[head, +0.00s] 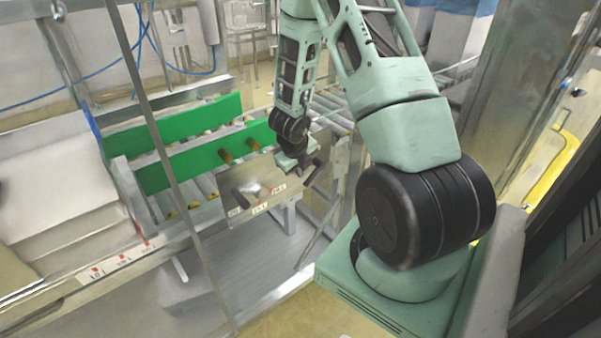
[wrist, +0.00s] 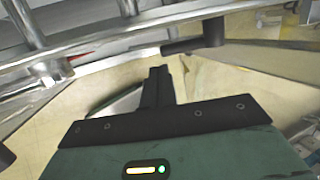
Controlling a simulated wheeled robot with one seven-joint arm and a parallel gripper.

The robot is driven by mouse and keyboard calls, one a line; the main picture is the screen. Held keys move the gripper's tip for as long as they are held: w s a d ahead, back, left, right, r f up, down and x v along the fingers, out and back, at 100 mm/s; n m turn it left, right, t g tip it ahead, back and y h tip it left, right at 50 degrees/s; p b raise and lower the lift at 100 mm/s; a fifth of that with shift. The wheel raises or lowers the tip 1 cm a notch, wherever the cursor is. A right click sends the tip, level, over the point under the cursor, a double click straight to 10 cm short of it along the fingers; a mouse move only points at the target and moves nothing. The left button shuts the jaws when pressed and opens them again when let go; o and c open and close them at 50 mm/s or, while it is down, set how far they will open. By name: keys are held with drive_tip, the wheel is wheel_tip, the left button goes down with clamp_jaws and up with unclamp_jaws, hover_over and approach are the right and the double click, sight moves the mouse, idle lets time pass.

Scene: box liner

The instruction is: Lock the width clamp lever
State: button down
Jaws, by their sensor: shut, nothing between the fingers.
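A metal plate (head: 278,187) with red-marked labels stands at the front end of the green guide boards in the head view. A dark knob-like part with a pale piece (head: 250,189) sits on it; I cannot tell for certain whether this is the clamp lever. My gripper (head: 313,172) is just right of the plate's upper corner. In the wrist view my gripper (wrist: 160,72) is shut and empty, its fingers together. Beyond the fingertips a dark bar-shaped handle (wrist: 190,47) lies sideways below a metal rail, apart from the fingers. Which lever it belongs to is unclear.
Two green guide boards (head: 205,160) stand over a roller conveyor. A metal rail (wrist: 110,47) crosses the wrist view above my fingers. A thin upright post (head: 160,140) crosses the head view. The floor (head: 330,318) in front is partly clear.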

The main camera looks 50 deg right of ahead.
drive_tip(key=a+r+p, duration=0.2)
drive_tip(key=a+r, duration=0.2)
drive_tip(key=r, duration=0.2)
drive_tip(key=shift+s+a+r, duration=0.3)
drive_tip(key=shift+a+r, duration=0.05)
drive_tip(key=shift+r, duration=0.05)
